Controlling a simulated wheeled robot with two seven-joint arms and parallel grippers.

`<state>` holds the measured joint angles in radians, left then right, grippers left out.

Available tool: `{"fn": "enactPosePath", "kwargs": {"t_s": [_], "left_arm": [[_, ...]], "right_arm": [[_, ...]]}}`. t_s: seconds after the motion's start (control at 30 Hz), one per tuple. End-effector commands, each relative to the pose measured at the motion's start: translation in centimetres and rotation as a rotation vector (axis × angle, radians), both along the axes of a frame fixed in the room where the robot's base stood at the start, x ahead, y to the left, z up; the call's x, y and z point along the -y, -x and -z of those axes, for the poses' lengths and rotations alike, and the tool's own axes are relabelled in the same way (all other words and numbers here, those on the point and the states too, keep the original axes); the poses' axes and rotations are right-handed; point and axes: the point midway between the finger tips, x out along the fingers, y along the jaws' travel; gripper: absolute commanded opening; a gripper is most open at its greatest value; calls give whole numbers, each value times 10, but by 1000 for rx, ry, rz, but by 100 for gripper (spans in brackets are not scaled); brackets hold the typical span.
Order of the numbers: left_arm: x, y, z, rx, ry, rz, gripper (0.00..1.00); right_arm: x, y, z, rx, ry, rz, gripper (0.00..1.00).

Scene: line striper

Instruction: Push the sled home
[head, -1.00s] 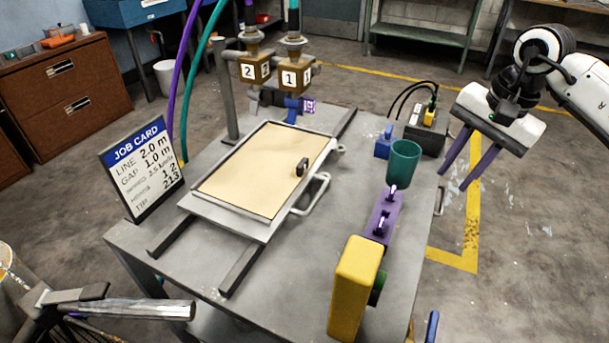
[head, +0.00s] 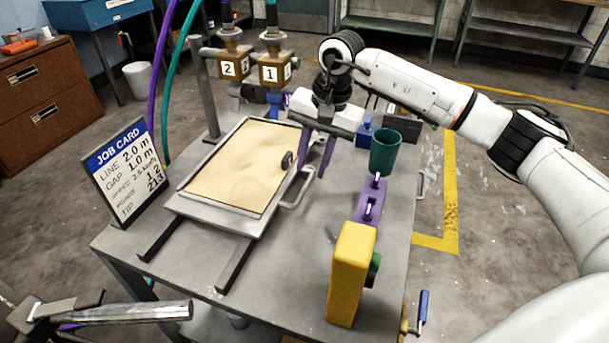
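The sled (head: 205,217) is a grey tray with a flat tan bed. It sits on two dark rails (head: 236,264) on the grey table. A black knob (head: 288,160) stands at the right side of its bed, and a pale loop handle (head: 297,195) sticks out from its right edge. My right gripper (head: 313,174) points down with its two purple fingers apart, by the upper end of the handle. I cannot tell whether the fingers straddle or touch the handle. I see no part of my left gripper that I can make out.
Behind the sled are two numbered brown valve blocks (head: 272,70) with hoses. A job card (head: 126,171) stands at left. To the right are a green cup (head: 384,154), a purple fixture (head: 369,205) and a yellow block (head: 350,274). The table between sled and yellow block is clear.

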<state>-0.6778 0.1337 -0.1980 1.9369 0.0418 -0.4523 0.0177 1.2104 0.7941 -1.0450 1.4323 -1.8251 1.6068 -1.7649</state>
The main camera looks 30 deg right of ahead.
Motion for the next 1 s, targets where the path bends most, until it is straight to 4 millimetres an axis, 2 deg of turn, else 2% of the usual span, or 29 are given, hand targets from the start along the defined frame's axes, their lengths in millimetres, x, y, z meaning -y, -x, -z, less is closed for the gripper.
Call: {"fn": "enactPosePath", "kwargs": {"t_s": [0.1,0.3,0.63,0.67,0.8,0.83,1.0], "left_arm": [[0,0,-1,-1,0,-1,0],[-2,5,4,-14,-3,-3,0],[-3,9,6,-23,-4,-5,0],[-3,9,6,-23,-4,-5,0],[-3,9,6,-21,-4,-5,0],[-3,8,5,-21,-4,-5,0],[-3,8,5,-19,-3,-5,0]], "right_arm": [[-4,-3,22,-4,0,-2,28],[-7,-6,42,-2,-1,0,28],[-7,-7,47,0,0,-1,28],[-7,-7,47,0,0,-1,26],[-7,-7,47,0,0,-1,3],[-7,-7,47,0,0,-1,0],[-7,-7,46,0,0,-1,0]]}}
